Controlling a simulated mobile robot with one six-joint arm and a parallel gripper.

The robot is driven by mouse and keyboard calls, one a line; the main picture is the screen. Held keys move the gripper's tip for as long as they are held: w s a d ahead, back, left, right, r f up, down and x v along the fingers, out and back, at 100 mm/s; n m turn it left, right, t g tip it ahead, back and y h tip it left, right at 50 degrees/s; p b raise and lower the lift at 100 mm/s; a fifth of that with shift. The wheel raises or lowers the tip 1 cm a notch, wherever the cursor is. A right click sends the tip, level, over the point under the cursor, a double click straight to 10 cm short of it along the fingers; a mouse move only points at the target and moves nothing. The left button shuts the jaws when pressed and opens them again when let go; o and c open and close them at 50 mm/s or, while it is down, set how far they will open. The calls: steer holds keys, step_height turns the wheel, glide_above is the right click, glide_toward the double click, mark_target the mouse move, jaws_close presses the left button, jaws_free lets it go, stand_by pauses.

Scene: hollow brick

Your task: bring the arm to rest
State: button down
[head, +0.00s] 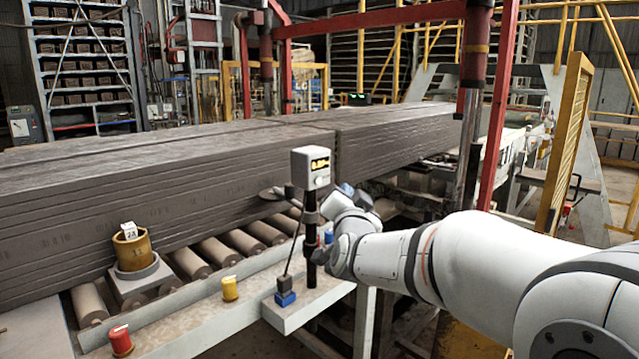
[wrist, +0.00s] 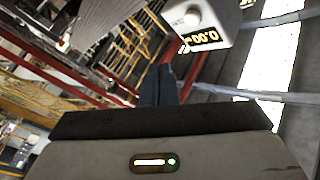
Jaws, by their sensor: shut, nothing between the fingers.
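My arm reaches in from the right in the head view, with its wrist (head: 350,215) bent up beside a dark post. My gripper (wrist: 165,72) shows in the wrist view with its two dark fingers together and nothing between them. In the head view the fingers are not clearly made out near the post. A grey display box (head: 311,168) with a lit amber readout tops the post. The same box shows tilted in the wrist view (wrist: 200,22), just beyond and right of the fingertips, apart from them in the picture.
A long dark clay column (head: 150,200) lies on rollers (head: 218,250) behind the arm. A brown cup (head: 132,250) with a tag stands on a grey block at left. Yellow (head: 230,288) and red (head: 121,340) knobs sit on the front ledge. A red upright (head: 497,110) stands behind the arm.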

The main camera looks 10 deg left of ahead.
steer(key=s+d+f+n+g, duration=0.2)
steer(key=s+d+f+g, duration=0.3)
steer(key=s, duration=0.6)
steer(key=s+d+f+n+g+h, duration=0.1)
steer(key=s+d+f+n+g, duration=0.1)
steer(key=s+d+f+g, duration=0.4)
steer(key=s+d+f+n+g+h, duration=0.1)
steer(key=s+d+f+g, duration=0.4)
steer(key=s+f, duration=0.6)
steer(key=s+d+n, duration=0.1)
steer(key=s, duration=0.4)
steer(key=shift+d+f+g, duration=0.25)
steer(key=shift+f+g, duration=0.1)
steer(key=shift+g, duration=0.05)
steer(key=shift+s, duration=0.1)
